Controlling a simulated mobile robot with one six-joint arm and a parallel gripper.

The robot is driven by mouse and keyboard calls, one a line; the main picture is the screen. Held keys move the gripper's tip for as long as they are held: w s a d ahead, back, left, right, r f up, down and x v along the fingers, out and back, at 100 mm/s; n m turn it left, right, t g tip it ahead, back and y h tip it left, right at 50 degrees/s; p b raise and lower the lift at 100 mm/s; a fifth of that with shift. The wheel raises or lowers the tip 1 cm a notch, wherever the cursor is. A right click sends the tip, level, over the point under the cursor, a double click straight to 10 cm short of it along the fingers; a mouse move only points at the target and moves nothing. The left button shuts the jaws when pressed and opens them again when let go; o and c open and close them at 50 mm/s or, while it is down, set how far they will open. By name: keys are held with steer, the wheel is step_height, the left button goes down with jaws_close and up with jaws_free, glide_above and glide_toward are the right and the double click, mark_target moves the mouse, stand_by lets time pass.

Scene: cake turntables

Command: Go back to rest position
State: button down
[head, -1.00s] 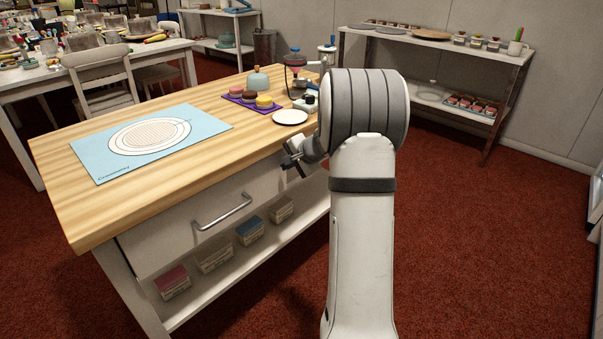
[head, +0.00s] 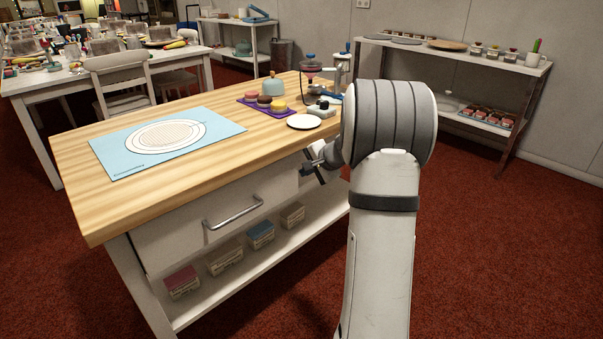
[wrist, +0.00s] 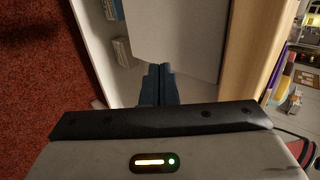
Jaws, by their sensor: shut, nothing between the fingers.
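My gripper (head: 310,170) shows in the head view just left of my arm's big grey-banded joint. It hangs beside the table's front side, below the tabletop edge, and is partly hidden by my arm. In the wrist view my gripper (wrist: 158,72) has its two dark fingers together, with nothing between them. Beyond the fingertips are the white drawer front and the open shelf under the table. I cannot tell the exact gap to the table.
The wooden table (head: 95,205) holds a blue mat (head: 112,158), a white plate (head: 304,121) and a purple tray (head: 246,101) of small cakes. Its drawer has a metal handle (head: 234,212). Boxes (head: 183,281) stand on the shelf below. Red carpet (head: 500,250) is clear at right.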

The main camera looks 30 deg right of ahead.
steer(key=p+v, duration=0.3)
steer(key=v, duration=0.6)
steer(key=s+a+r+n+g+p, duration=0.2)
steer(key=s+a+r+n+p, duration=0.2)
steer(key=s+a+r+p, duration=0.35)
steer(key=s+a+r+n+g+p, duration=0.25)
steer(key=s+a+r+p, duration=0.3)
steer(key=a+r, duration=0.35)
steer(key=s+a+r+n+g+h+p, duration=0.1)
steer(key=s+a+r+n+p, duration=0.2)
steer(key=s+p, duration=0.3)
steer(key=s+a+r+n+g+h+p, duration=0.1)
steer(key=s+a+r+n+p, duration=0.3)
steer(key=s, duration=0.5)
steer(key=shift+s+a+r+n+h+p, duration=0.3)
steer(key=shift+r+n+h+p, duration=0.15)
steer(key=shift+p, duration=0.6)
steer(key=shift+d, duration=0.1)
